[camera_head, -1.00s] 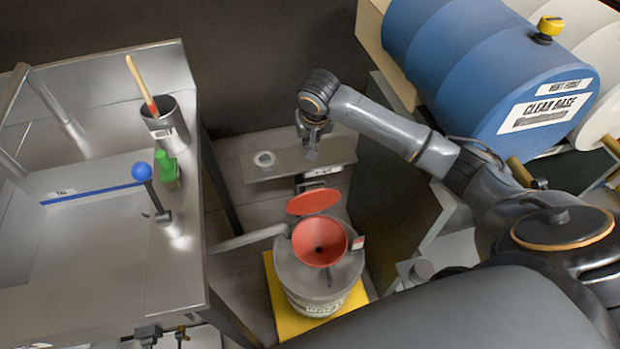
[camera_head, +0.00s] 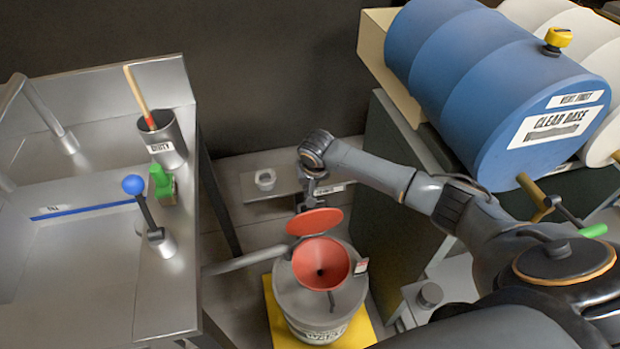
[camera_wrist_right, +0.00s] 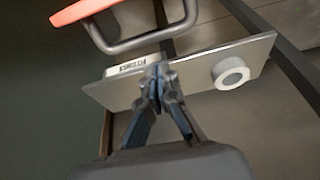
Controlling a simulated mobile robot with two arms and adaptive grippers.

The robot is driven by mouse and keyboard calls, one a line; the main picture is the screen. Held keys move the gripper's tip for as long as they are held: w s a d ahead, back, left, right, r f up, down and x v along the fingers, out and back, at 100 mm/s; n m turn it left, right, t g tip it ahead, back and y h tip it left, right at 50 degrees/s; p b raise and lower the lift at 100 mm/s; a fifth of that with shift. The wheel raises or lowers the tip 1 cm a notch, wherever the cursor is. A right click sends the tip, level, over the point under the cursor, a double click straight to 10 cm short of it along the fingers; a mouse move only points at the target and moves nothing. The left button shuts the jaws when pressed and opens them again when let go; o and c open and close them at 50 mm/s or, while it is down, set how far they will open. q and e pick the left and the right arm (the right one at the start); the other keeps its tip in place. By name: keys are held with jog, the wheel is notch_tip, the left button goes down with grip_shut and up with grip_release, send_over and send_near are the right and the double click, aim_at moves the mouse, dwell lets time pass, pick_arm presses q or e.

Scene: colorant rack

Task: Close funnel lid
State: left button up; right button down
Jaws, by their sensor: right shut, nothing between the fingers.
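The orange-red funnel (camera_head: 320,264) sits on top of a grey waste drum (camera_head: 305,310). Its round orange lid (camera_head: 314,222) stands open at the funnel's far side. In the wrist view, the lid's edge (camera_wrist_right: 84,9) is at the top left, with a dark bent handle (camera_wrist_right: 142,42) below it. My right gripper (camera_head: 306,205) is just beyond the lid in the head view, and its wrist hides part of it. In the wrist view, the right gripper's fingertips (camera_wrist_right: 157,82) are together and empty, below the handle. I cannot tell how far they are from it. My left gripper is not in view.
A metal shelf (camera_head: 255,187) with a white ring-shaped piece (camera_head: 265,179) lies beyond the lid. A steel sink bench (camera_head: 150,290) stands at the left. A large blue drum (camera_head: 470,90) rests on a dark cabinet (camera_head: 385,190) at the right.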

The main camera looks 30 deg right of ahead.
aim_at(313, 216)
jog(key=shift+s+a+r, duration=0.1)
jog(key=shift+s+a, duration=0.1)
jog(key=shift+s, duration=0.55)
jog(key=shift+s+a+r, duration=0.1)
jog(key=shift+s+a, duration=0.05)
jog(key=shift+s, duration=0.55)
